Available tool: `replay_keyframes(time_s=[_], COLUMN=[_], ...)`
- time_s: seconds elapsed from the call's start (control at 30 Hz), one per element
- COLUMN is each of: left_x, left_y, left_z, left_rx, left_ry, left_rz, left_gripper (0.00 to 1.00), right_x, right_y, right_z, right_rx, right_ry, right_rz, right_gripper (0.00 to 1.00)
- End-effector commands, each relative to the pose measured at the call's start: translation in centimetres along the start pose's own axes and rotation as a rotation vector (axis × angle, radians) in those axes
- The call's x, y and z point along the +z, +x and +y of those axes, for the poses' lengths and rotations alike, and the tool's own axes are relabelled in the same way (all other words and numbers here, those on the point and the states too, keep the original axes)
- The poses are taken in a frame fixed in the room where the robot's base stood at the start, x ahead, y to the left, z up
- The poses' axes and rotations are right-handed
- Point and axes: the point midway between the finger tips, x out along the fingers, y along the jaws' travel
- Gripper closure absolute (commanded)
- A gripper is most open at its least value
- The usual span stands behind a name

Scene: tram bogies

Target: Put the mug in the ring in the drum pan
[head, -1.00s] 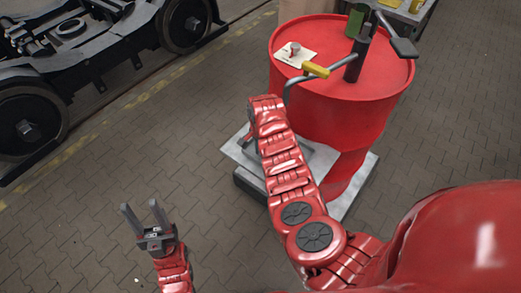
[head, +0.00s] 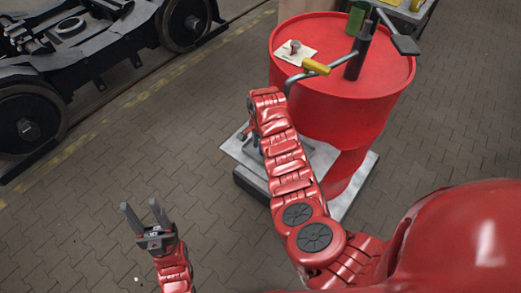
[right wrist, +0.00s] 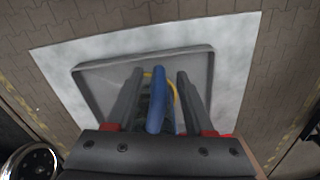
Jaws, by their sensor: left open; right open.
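In the right wrist view a shallow grey pan (right wrist: 105,82) lies below my right gripper (right wrist: 159,74). The gripper is open and points down into the pan. A blue rounded part (right wrist: 156,105), perhaps of the mug, shows between its fingers, with no clear grip on it. A yellow curved edge (right wrist: 173,88), perhaps the ring, shows just behind the blue part. The fingers hide much of both. In the head view my right arm hides most of the pan. My left gripper (head: 140,205) is open and empty above the paving at lower left.
A pale platform (head: 236,152) lies under the pan. A bogie (head: 75,50) is at upper left. Paving between is clear.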

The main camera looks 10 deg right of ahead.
Motion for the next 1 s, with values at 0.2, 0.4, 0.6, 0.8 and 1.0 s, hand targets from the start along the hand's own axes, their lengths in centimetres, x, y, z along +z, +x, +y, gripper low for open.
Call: replay_keyframes(time_s=[0.2,0.4,0.6,0.8,1.0], left_x=[0.3,0.4,0.3,0.3,0.3], left_y=[-1.9,-2.2,-1.7,-1.6,-1.6], left_z=[0.1,0.1,0.1,0.1,0.1], left_rx=[0.000,0.000,0.000,0.000,0.000], left_ry=[0.000,0.000,0.000,0.000,0.000], left_rz=[0.000,0.000,0.000,0.000,0.000], left_gripper=[0.50,0.50,0.50,0.50,0.50], right_x=[-0.1,0.1,0.1,0.0,0.0], right_y=[-3.2,-7.7,-9.7,-10.3,-10.2], right_z=[-0.1,-0.1,0.0,0.1,0.1], right_rx=[-0.005,-0.002,0.001,0.001,0.001], right_ry=[-0.003,-0.003,-0.003,0.000,-0.001], right_rz=[0.005,0.004,0.003,0.001,0.001], right_gripper=[0.47,0.47,0.47,0.47,0.47])
